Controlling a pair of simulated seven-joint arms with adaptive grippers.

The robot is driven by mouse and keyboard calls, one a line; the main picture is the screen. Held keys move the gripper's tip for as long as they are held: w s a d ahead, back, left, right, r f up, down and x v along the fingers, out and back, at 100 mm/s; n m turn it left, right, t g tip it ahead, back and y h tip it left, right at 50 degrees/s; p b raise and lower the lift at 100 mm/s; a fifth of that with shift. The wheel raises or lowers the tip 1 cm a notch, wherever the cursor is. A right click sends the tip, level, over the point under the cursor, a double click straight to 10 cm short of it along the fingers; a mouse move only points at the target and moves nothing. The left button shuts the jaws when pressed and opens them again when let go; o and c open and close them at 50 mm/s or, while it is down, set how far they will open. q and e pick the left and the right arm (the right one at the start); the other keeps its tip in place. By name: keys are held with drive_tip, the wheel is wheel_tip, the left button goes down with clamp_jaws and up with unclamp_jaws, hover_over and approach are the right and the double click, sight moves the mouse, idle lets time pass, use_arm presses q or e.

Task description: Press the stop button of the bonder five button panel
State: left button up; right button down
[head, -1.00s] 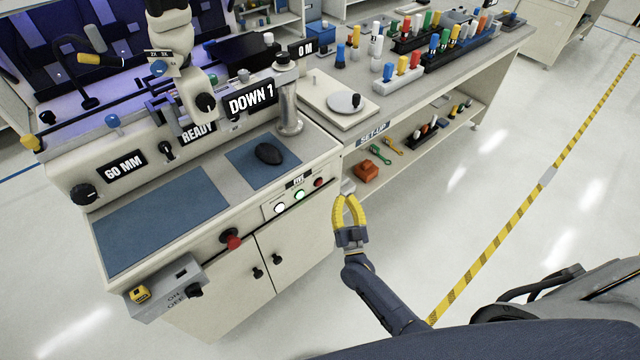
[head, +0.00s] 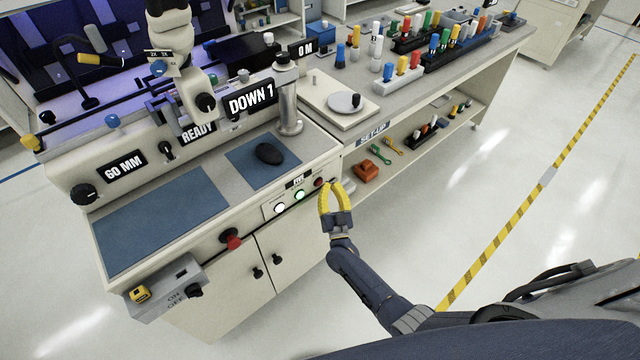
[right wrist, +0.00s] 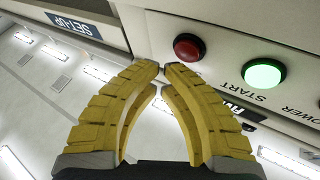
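The panel (head: 293,193) is on the front of the cream bonder cabinet. It carries a white lit button (head: 280,208), a green lit button (head: 299,195) and a red button (head: 318,182) at its right end. My right gripper (head: 335,184) has yellow fingers and is just right of the red button. In the right wrist view its fingertips (right wrist: 161,69) come together with nothing between them. There the red button (right wrist: 189,46) is just above and right of the tips, apart from them in the picture. The green button (right wrist: 263,74) is farther right. My left gripper is not in view.
A red knob (head: 234,242) and a grey ON/OFF box (head: 172,285) stick out from the cabinet front. A set-up bench (head: 440,110) with colored tools stands to the right. The floor (head: 480,220) in front of the bench is clear.

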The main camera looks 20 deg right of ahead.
drive_tip(key=c, duration=2.1)
unclamp_jaws()
clamp_jaws()
drive_tip(key=shift+w, duration=0.1)
drive_tip(key=shift+w+a, duration=0.15)
drive_tip(key=shift+w, duration=0.15)
drive_tip(key=shift+w+a, duration=0.15)
drive_tip(key=shift+w, duration=0.25)
drive_tip(key=shift+s, duration=0.1)
drive_tip(key=shift+s+d, duration=0.3)
drive_tip(key=shift+s, duration=0.4)
